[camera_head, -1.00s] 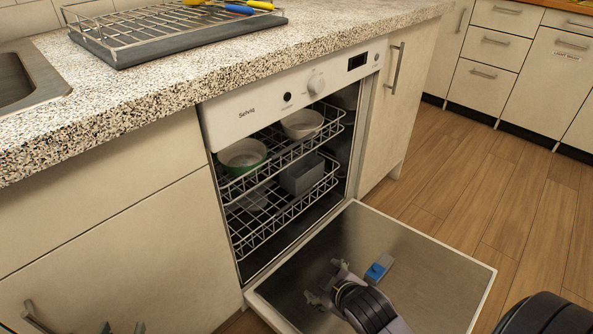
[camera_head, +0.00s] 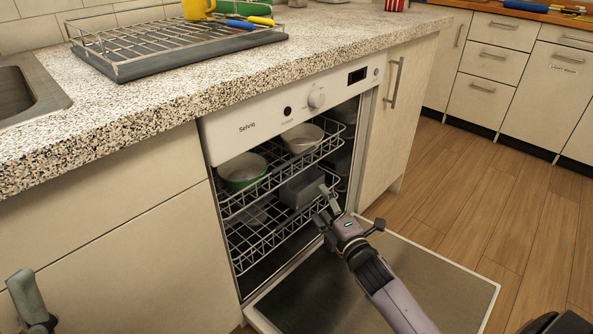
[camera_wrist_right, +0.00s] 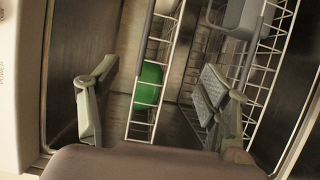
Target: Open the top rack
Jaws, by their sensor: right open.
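The dishwasher's top rack (camera_head: 272,185) is a wire basket inside the open machine, holding a green bowl (camera_head: 242,172) and a white bowl (camera_head: 302,138). In the right wrist view, the rack's wires (camera_wrist_right: 140,112) and the green bowl (camera_wrist_right: 148,84) show between my spread fingers. My right gripper (camera_head: 323,205) is open and empty, in front of the racks near the right side of the opening; no contact with the top rack is visible. My left gripper (camera_head: 28,302) is partly in view at the lower left; its jaw state is unclear.
The lowered dishwasher door (camera_head: 440,285) lies under my right arm. The bottom rack (camera_head: 262,235) holds a grey container (camera_head: 300,188). The countertop (camera_head: 130,110) with a drying rack (camera_head: 165,38) overhangs above. Wooden floor (camera_head: 470,195) is clear at right.

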